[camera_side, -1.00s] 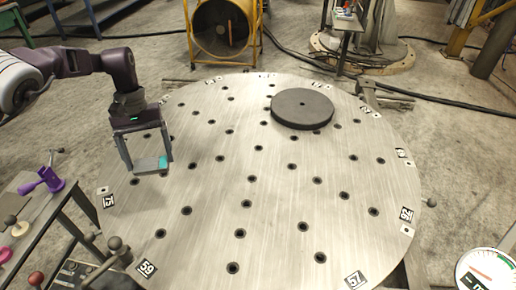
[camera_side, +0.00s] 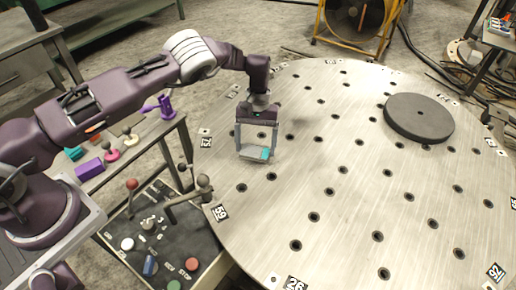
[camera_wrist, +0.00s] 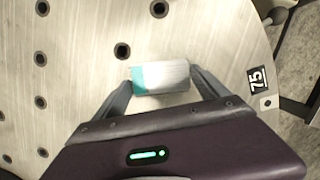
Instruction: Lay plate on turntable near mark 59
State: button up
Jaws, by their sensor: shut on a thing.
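The plate (camera_side: 250,152) is a small grey slab with a teal end. My gripper (camera_side: 257,151) is shut on it; in the wrist view the plate (camera_wrist: 172,75) lies between the two fingers, teal end at left. The turntable (camera_side: 340,205) is a large round steel disc with several dark holes. Mark 59 (camera_side: 221,213) is on its near left rim, below and left of the plate in the side view. The plate is over the left part of the turntable, nearer mark 75 (camera_side: 206,142), which also shows in the wrist view (camera_wrist: 257,78). Its height above the surface is hard to judge.
A thick dark disc (camera_side: 418,117) lies on the turntable's far right part. A control panel with knobs (camera_side: 160,240) and a bench with coloured pieces (camera_side: 110,155) stand left of the turntable. The surface around mark 59 is bare apart from holes.

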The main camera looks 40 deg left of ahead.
jog(key=shift+f, duration=1.05)
jog(key=shift+f, duration=0.1)
jog(key=o, duration=1.9)
jog(key=v, duration=1.2)
